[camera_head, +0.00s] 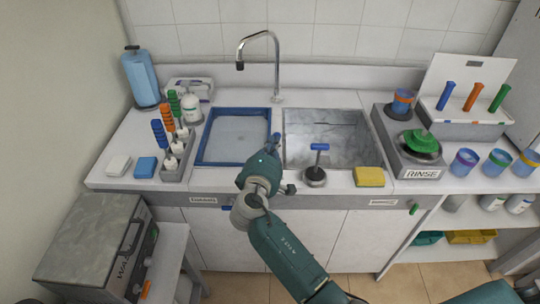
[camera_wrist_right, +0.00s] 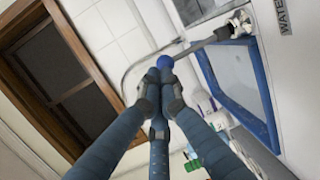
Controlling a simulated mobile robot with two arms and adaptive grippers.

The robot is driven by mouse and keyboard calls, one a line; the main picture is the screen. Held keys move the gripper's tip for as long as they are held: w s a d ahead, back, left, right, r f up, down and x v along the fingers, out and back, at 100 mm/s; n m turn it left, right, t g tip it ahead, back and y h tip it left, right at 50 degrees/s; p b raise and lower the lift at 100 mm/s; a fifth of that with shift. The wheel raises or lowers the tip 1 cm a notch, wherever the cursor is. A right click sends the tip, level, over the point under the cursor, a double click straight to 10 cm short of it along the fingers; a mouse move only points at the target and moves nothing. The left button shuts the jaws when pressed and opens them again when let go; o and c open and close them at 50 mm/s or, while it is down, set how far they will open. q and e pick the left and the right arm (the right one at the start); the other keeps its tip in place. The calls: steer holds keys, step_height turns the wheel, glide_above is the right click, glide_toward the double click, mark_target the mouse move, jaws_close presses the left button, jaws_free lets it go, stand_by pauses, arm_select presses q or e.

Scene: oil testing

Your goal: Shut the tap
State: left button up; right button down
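The tap (camera_head: 277,60) is a curved metal spout behind the sink, its mouth turned left toward the blue-rimmed basin. I make out no stream of water below it. In the right wrist view, the spout (camera_wrist_right: 208,42) arches behind my fingers. My right gripper (camera_head: 275,141) is over the divider between the basins. Its fingers are drawn together in the right wrist view (camera_wrist_right: 160,78). A round blue knob (camera_wrist_right: 165,61) shows right at the fingertips; I cannot tell whether they touch it. My left gripper is not in view.
The blue-rimmed basin (camera_head: 212,160) is left, the grey sink (camera_head: 330,125) right. A blue T-handled tool (camera_head: 318,147) and a yellow sponge (camera_head: 369,176) stand at the front edge. A bottle rack (camera_head: 177,172) is left; a RINSE unit (camera_head: 420,172) is right.

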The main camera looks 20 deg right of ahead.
steer(key=shift+w+d, duration=0.3)
steer(key=shift+w, duration=0.2)
